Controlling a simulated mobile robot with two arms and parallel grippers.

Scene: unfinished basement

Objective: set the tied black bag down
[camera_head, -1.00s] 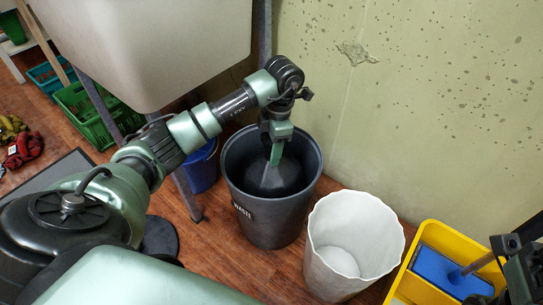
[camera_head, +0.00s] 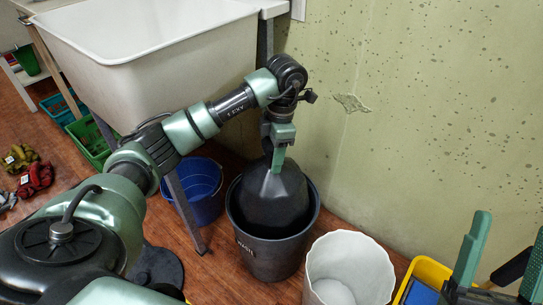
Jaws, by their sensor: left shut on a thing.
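The tied black bag (camera_head: 273,199) is in the camera_head view, upright, its lower part inside the dark waste bin (camera_head: 243,243) and its top above the rim. My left gripper (camera_head: 278,160) points down from above and is shut on the bag's tied top. The bag's bottom is hidden by the bin wall. My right gripper (camera_head: 503,246) is at the lower right edge, its two green fingers wide apart.
A white bin (camera_head: 349,262) stands right of the waste bin, and a yellow bucket (camera_head: 427,271) is beside it. A blue bucket (camera_head: 203,197) stands behind left, under the white sink (camera_head: 150,60). The wall is close behind. Some wooden floor (camera_head: 215,268) shows front left.

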